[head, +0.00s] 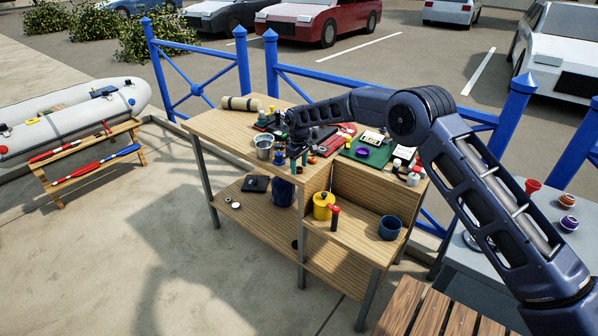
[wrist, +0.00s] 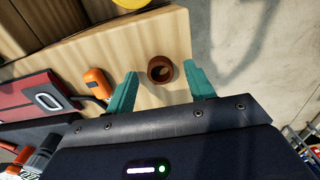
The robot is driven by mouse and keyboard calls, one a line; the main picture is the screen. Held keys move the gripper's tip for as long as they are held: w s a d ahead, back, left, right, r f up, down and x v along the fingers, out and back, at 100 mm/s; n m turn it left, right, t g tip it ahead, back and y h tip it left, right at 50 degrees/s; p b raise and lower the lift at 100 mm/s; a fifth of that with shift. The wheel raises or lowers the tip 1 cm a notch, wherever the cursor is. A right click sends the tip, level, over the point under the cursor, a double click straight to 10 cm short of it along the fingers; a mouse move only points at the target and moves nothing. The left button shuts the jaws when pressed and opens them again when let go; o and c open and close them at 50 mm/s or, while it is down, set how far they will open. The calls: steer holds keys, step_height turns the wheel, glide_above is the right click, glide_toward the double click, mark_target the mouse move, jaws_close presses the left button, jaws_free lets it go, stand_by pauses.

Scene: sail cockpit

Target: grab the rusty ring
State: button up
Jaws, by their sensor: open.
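The rusty ring (wrist: 151,71) is a short brown-red ring on the pale wooden worktop, near the bench edge in the wrist view. Its hole faces the camera. My gripper (wrist: 159,70) is open, with one teal finger left of the ring and one right of it. The ring shows between the fingertips with gaps on both sides; I cannot tell how far above the top the fingers are. In the head view my gripper (head: 299,161) points down over the front of the workbench, and I cannot pick out the ring there.
An orange object (wrist: 97,83) lies just left of the left finger, beside a red and grey case (wrist: 35,97). On the workbench (head: 217,122) stand a metal bucket (head: 263,148), a tan roll (head: 241,103) and a green mat with a purple ring (head: 362,152). Blue railings stand behind.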

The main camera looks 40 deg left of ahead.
steer(key=shift+f, duration=0.3)
steer(key=c, duration=1.1)
steer(key=shift+o, duration=0.2)
steer(key=shift+r, duration=0.15)
